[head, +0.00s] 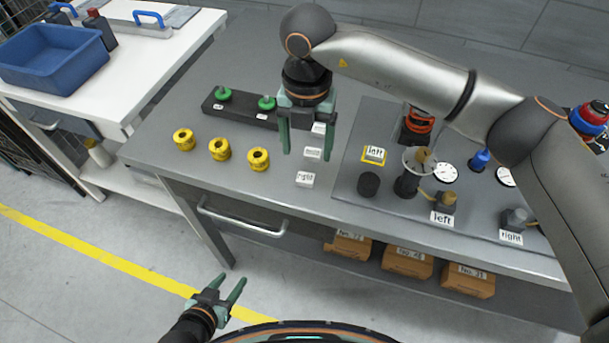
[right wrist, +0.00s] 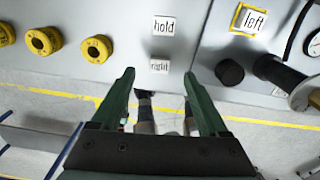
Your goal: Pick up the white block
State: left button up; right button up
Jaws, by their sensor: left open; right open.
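Several white blocks are on the grey table. One marked "right" (head: 305,180) lies nearest the front edge, and one that reads "hold" in the right wrist view (right wrist: 164,26) is behind it. A third (head: 319,128) is partly hidden behind my right gripper. A white block marked "left" (head: 375,153) sits in a yellow frame further right. My right gripper (head: 306,153) is open and empty, pointing down above the blocks. In the right wrist view the "right" block (right wrist: 159,66) shows between its fingertips. My left gripper (head: 231,280) is open and empty, in front of the table.
Yellow rings (head: 221,149) lie to the left, before a dark bar (head: 240,113) with green knobs. A black cylinder (head: 369,185), gauges (head: 446,172) and other fixtures stand to the right. A blue bin (head: 52,62) is on the white side table.

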aim_at(306, 177)
jog(key=shift+f, duration=0.7)
jog(key=f, duration=0.2)
jog(key=s+f+p, duration=0.1)
jog(key=f, duration=0.1)
jog(key=shift+s+a+f, duration=0.1)
jog(key=shift+s+f, duration=0.05)
jog(key=shift+f, duration=0.45)
grip_shut()
